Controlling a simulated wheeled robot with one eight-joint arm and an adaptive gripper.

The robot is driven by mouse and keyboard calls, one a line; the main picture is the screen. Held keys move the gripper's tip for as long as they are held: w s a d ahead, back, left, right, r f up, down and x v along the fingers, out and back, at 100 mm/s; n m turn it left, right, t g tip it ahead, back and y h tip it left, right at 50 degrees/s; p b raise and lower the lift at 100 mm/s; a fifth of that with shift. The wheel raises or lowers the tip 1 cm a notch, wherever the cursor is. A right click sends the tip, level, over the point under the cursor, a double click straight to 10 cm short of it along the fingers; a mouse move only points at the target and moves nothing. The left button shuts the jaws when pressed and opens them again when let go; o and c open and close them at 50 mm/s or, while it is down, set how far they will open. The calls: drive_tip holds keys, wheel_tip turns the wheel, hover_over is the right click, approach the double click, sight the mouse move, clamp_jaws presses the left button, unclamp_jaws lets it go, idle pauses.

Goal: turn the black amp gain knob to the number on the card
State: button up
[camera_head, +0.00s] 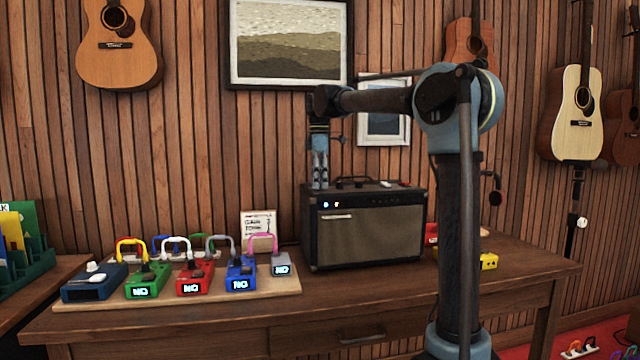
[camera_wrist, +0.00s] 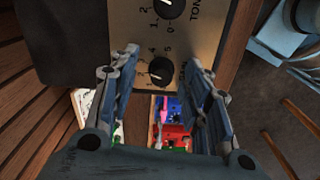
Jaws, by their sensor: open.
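The black amp (camera_head: 368,232) stands on the wooden table, with my gripper (camera_head: 319,186) pointing down over the left end of its top. In the wrist view a round black knob (camera_wrist: 160,72) sits on the amp's tan panel (camera_wrist: 212,22), with numbers around it; its label is mostly hidden by a finger. My gripper (camera_wrist: 162,60) is open, its fingers on either side of this knob with gaps showing. A second black knob (camera_wrist: 168,7), beside the letters "TON", is cut off at the top. A white card (camera_head: 258,224) stands behind the pedals; its writing is too small to read.
A board (camera_head: 95,302) left of the amp holds several coloured pedals, including a red one (camera_head: 195,277) and a blue one (camera_head: 240,274), joined by arched cables.

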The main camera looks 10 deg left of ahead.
wheel_tip(320, 180, up, 12)
idle(0.6)
drive_tip(key=shift+w+f, duration=0.1)
wheel_tip(320, 180, up, 5)
wheel_tip(320, 180, down, 17)
drive_tip(key=shift+r, duration=0.1)
idle(0.9)
drive_tip(key=shift+c, duration=0.3)
clamp_jaws()
